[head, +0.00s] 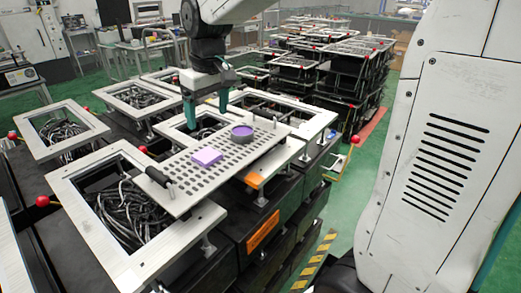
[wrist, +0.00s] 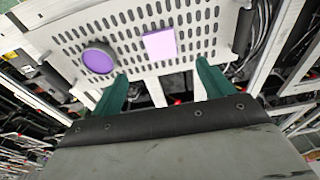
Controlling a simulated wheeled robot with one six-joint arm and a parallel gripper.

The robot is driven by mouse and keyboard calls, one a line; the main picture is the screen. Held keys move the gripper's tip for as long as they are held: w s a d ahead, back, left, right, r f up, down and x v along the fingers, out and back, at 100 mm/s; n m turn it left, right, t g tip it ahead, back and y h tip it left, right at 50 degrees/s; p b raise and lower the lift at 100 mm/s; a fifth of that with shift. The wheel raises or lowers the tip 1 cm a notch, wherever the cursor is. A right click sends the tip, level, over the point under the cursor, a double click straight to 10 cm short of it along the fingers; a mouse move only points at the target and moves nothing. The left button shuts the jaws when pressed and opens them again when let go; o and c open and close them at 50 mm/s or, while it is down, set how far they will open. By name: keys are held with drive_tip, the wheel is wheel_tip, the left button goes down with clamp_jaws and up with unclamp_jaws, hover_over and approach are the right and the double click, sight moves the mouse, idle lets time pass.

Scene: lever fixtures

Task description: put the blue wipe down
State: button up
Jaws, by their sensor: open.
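No clearly blue wipe shows. The closest thing is a flat lavender-purple square pad (head: 207,156), which lies on a light perforated plate (head: 185,184). The pad also shows in the wrist view (wrist: 160,44). A round dark-rimmed purple dish (head: 242,132) sits on the same plate, right of the pad in the head view and left of it in the wrist view (wrist: 98,57). My gripper (head: 207,118) has green fingers spread apart with nothing between them. It is above the plate's far side, apart from the pad; its fingers also show in the wrist view (wrist: 162,72).
The plate has a black handle (head: 160,177) at its left end and rests across white-framed openings. A near frame (head: 84,229) surrounds dark cables. Red-knobbed levers (head: 355,140) stick out at the sides. Stacked black crates (head: 335,75) stand behind.

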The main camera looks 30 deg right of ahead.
drive_tip(key=s+d+f+m, duration=0.1)
drive_tip(key=s, duration=1.3)
drive_tip(key=s+d+f+m, duration=0.2)
drive_tip(key=s, duration=1.1)
drive_tip(key=shift+s+d+m+h, duration=0.3)
drive_tip(key=shift+s, duration=0.05)
drive_tip(key=shift+s, duration=0.1)
